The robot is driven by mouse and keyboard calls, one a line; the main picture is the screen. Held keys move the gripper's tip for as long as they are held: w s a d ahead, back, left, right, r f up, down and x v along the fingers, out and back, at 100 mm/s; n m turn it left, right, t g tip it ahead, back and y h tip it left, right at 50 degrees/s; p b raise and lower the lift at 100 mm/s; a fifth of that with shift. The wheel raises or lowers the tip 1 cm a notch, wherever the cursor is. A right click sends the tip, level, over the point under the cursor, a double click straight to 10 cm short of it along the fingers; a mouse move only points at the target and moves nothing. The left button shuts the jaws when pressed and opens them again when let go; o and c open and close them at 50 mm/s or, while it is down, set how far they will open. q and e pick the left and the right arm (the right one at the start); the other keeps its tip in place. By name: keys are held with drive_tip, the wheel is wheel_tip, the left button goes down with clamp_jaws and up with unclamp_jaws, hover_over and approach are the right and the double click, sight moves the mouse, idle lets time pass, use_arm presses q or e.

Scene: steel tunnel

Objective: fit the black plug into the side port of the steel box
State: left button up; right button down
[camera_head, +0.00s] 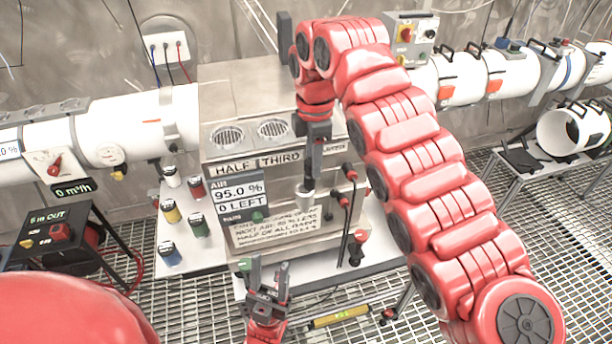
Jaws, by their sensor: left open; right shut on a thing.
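The steel box (235,85) stands on a white table, with round grilles on top and a lettered, sloping front. My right gripper (309,180) points down in front of the box, shut on a small dark piece with a pale grey end (306,196). I cannot tell for certain whether this is the black plug. Several black connectors with red ends (349,172) sit at the box's right side with dark cables. Another stands lower at the right (357,248). The side port itself is not clearly visible. My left gripper (269,272) is open, pointing up below the box front.
Coloured canisters (198,224) stand on the white table (180,275) left of the box. A black meter unit (45,240) is at the left. White pipes (460,80) run along the back wall. A yellow level-like bar (340,316) lies below the table edge, over grated floor.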

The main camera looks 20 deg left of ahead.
sight(307, 176)
drive_tip(key=shift+s+a+f, duration=0.1)
drive_tip(key=shift+s+a, duration=0.2)
drive_tip(key=shift+a, duration=0.2)
drive_tip(key=f+b, duration=0.2)
drive_tip(key=shift+s+a+f, duration=0.1)
drive_tip(key=shift+s+f, duration=0.1)
drive_tip(key=shift+f, duration=0.2)
drive_tip(key=shift+s+f+p, duration=0.2)
drive_tip(key=shift+p, duration=0.7)
drive_tip(key=shift+f, duration=0.2)
drive_tip(key=shift+w, duration=0.1)
drive_tip(key=c, duration=1)
unclamp_jaws()
drive_tip(key=o, duration=0.4)
drive_tip(key=shift+w+a+f, duration=0.1)
drive_tip(key=shift+w, duration=0.15)
drive_tip(key=shift+c, duration=0.2)
